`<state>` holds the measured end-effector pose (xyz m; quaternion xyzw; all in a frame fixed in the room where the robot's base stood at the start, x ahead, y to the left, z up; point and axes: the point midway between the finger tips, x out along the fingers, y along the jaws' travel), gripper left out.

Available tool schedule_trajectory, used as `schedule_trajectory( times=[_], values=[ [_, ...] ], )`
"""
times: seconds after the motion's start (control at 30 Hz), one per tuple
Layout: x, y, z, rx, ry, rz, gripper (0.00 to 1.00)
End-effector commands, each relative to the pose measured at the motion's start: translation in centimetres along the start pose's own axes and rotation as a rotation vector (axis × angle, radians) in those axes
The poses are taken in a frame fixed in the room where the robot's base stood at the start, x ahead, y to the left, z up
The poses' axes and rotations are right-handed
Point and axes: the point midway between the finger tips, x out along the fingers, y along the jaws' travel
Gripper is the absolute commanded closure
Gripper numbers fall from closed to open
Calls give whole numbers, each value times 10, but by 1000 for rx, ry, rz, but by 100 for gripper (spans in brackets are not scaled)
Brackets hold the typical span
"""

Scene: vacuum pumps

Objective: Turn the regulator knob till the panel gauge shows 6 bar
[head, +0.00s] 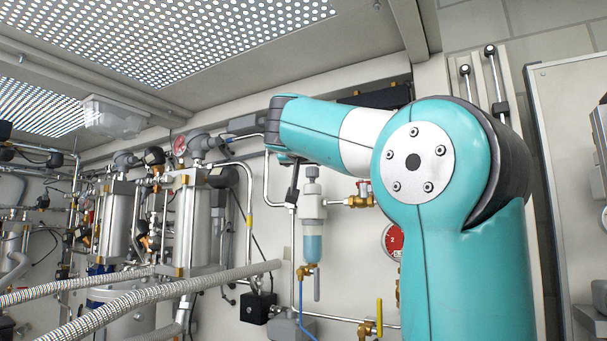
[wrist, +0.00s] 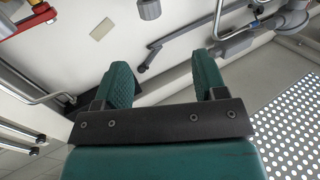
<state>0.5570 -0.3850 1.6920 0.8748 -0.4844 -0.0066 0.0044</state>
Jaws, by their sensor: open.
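A regulator unit with a clear bowl and bluish lower part (head: 312,225) is on the wall in the head view. A grey cap at its top (head: 312,172) looks like its knob. I cannot make out a panel gauge reading; a round red disc marked 2 (head: 393,238) shows partly behind my arm. My gripper (wrist: 165,72) is open and empty in the wrist view, its two green fingers apart with bare wall beyond them. A grey cylindrical part (wrist: 149,9) is at the top edge there, apart from the fingers; I cannot tell whether it is the knob.
Brass-fitted valves (head: 361,196) and a yellow-handled valve (head: 378,315) are near the regulator. Metal cylinders (head: 195,222) and braided hoses (head: 170,292) fill the left. A perforated ceiling panel (head: 190,35) is overhead. In the wrist view, grey pipework (wrist: 235,38) lies beyond the right finger.

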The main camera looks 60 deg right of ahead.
Motion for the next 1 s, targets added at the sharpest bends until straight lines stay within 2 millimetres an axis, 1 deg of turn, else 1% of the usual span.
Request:
schedule_trajectory(
  times=[0.03,0.13,0.27,0.37,0.8,0.9,1.0],
  values=[
    [-4,5,-2,6,5,23,35],
    [-6,11,-5,13,7,53,35],
    [4,9,-7,12,7,53,35],
    [23,10,-8,11,4,53,35],
    [123,13,-10,12,3,49,35],
    [140,15,-10,13,4,49,35],
    [152,16,-9,14,5,50,35]
  ],
)
